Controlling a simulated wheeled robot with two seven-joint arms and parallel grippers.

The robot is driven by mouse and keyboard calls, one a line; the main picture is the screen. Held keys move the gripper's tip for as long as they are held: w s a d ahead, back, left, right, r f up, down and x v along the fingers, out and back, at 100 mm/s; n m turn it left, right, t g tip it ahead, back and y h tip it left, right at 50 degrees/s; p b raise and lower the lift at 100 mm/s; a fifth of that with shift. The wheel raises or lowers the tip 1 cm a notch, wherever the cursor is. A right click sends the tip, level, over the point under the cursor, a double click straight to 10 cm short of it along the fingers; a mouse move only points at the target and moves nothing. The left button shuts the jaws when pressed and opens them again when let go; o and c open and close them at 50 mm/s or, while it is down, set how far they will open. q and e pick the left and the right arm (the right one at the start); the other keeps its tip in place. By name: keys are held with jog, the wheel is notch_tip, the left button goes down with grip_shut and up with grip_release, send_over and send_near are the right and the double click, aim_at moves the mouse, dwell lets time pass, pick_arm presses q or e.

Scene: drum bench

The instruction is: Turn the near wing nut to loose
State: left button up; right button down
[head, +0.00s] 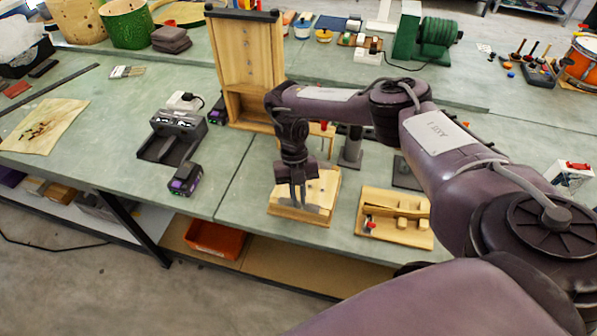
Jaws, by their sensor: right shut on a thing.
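My right gripper (297,203) reaches down from above onto a light wooden block (323,188) near the front edge of the bench. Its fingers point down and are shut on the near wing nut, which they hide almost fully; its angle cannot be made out. A small grey metal part (312,209) shows beside the fingertips on the block's near side. My left gripper is not in view.
A wooden tray (395,217) with small parts lies right of the block. A tall wooden frame (247,60) stands behind. A black charger (172,137) and a battery (185,180) lie left. Bare green bench lies between battery and block.

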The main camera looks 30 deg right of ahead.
jog(key=shift+a+n+h+b, duration=0.15)
jog(key=shift+n+h, duration=0.3)
jog(key=shift+n, duration=0.7)
jog(key=shift+n+h+b, duration=0.2)
jog(key=shift+n+h, duration=0.25)
jog(key=shift+n, duration=0.7)
jog(key=shift+a+n+h, duration=0.15)
jog(key=shift+n+h, duration=0.35)
jog(key=shift+n, duration=0.9)
jog(key=shift+a+n+h+b, duration=0.1)
jog(key=shift+n+h+b, duration=0.25)
jog(key=shift+n, duration=0.75)
jog(key=c, duration=1.5)
grip_release()
jog(key=shift+o, duration=0.2)
jog(key=shift+w, duration=0.1)
jog(key=v, duration=0.7)
jog(key=shift+r+b, duration=0.3)
jog(key=shift+r, duration=0.05)
jog(key=shift+w+a, duration=0.1)
